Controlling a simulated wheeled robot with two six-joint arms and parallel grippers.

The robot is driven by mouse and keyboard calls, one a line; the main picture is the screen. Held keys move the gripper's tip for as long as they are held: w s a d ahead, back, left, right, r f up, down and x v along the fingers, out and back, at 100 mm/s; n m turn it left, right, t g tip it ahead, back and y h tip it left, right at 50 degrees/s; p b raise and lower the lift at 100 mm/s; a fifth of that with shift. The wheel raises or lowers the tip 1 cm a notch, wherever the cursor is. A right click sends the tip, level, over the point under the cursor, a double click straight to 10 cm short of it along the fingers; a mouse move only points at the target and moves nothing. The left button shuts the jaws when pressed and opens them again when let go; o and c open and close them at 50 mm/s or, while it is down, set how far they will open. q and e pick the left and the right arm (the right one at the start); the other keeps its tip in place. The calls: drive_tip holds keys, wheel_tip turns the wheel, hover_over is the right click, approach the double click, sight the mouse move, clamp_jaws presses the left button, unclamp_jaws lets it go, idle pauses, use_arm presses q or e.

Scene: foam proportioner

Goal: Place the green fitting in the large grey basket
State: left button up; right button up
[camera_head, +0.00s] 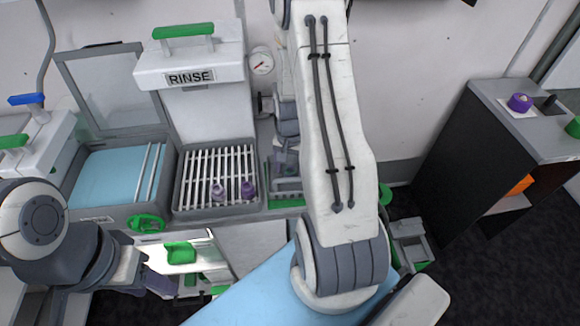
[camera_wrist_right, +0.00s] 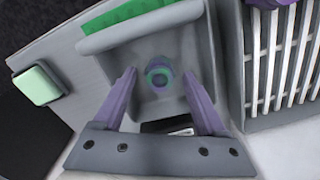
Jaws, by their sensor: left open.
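A small green fitting with a dark purple-grey hexagonal rim (camera_wrist_right: 159,72) lies in a small grey tray (camera_wrist_right: 112,62) in the right wrist view. My right gripper (camera_wrist_right: 160,77) is open above it, with one purple finger on either side and a visible gap to each. In the head view my right gripper (camera_head: 284,160) is partly hidden by its arm, and the fitting cannot be made out. The grey basket with white slats (camera_head: 178,192) is just left of the small tray and holds purple fittings (camera_head: 247,188). My left gripper (camera_head: 166,286) is low at the left, open.
The rinse unit (camera_head: 190,66) stands behind the slatted basket. A blue-bottomed basin (camera_head: 110,178) is left of it. A green-handled lower tray (camera_head: 181,254) is near my left gripper. A dark cabinet (camera_head: 455,135) stands at the right.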

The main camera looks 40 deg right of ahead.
sight(290, 170)
drive_tip(key=shift+r, duration=0.5)
wheel_tip(290, 170, up, 12)
drive_tip(key=b, duration=0.1)
drive_tip(key=shift+f, duration=0.25)
drive_tip(key=s+a+r+n, duration=0.15)
drive_tip(key=a+n, duration=0.25)
drive_tip(key=a, duration=0.5)
drive_tip(key=s+a+r+n, duration=0.1)
drive_tip(key=a+r+n, duration=0.25)
drive_tip(key=a, duration=0.65)
drive_tip(key=s+a+r+n+y, duration=0.1)
drive_tip(key=s+a+n, duration=1)
drive_tip(key=s, duration=0.3)
drive_tip(key=shift+s+a+r, duration=0.15)
drive_tip(key=shift+a+r, duration=0.15)
drive_tip(key=shift+r, duration=0.1)
